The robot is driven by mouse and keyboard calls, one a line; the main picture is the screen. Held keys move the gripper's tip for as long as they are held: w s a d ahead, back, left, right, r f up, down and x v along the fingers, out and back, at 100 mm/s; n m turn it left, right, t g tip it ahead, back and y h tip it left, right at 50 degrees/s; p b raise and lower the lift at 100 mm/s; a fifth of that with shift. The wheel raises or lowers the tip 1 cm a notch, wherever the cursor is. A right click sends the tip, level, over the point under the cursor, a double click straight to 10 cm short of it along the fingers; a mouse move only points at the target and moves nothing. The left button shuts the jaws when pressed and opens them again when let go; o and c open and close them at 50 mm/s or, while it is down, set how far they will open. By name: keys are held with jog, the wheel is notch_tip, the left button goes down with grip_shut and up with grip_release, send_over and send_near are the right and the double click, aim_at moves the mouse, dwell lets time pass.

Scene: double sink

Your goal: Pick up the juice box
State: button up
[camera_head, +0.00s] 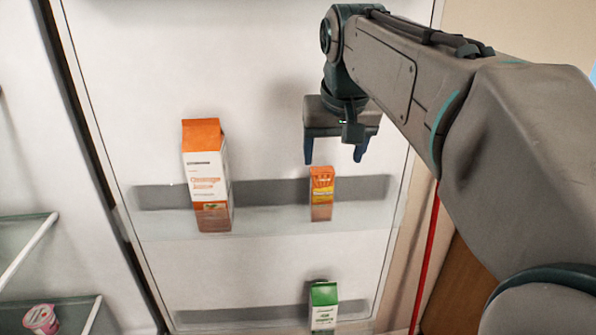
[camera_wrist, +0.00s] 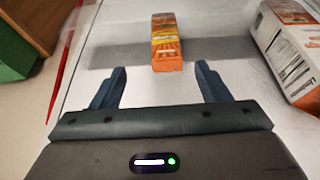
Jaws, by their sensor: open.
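A small orange and yellow juice box (camera_head: 321,188) stands upright on the upper shelf of an open fridge door. It also shows in the wrist view (camera_wrist: 166,42), beyond the fingertips and between their lines. My gripper (camera_head: 334,158) is open and empty, just above the small box in the head view. Its two blue fingers also show in the wrist view (camera_wrist: 159,80), spread apart with nothing between them. The lower part of the box is behind the clear shelf front. A larger carton of orange juice (camera_head: 206,180) stands on the same shelf to the left.
The large carton also shows at the right of the wrist view (camera_wrist: 292,45). A green and white carton (camera_head: 323,305) stands on the lower door shelf. The clear shelf rim (camera_head: 265,222) runs in front of the boxes.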

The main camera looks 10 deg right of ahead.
aim_at(328, 175)
jog(key=x, duration=0.7)
jog(key=shift+w, duration=0.45)
jog(key=x, duration=0.2)
jog(key=p+x, duration=0.1)
jog(key=x, duration=0.2)
jog(key=shift+w+a+f+p, duration=0.1)
jog(key=shift+a+f+p, duration=0.2)
jog(key=shift+a+f, duration=0.05)
jog(key=c, duration=1.2)
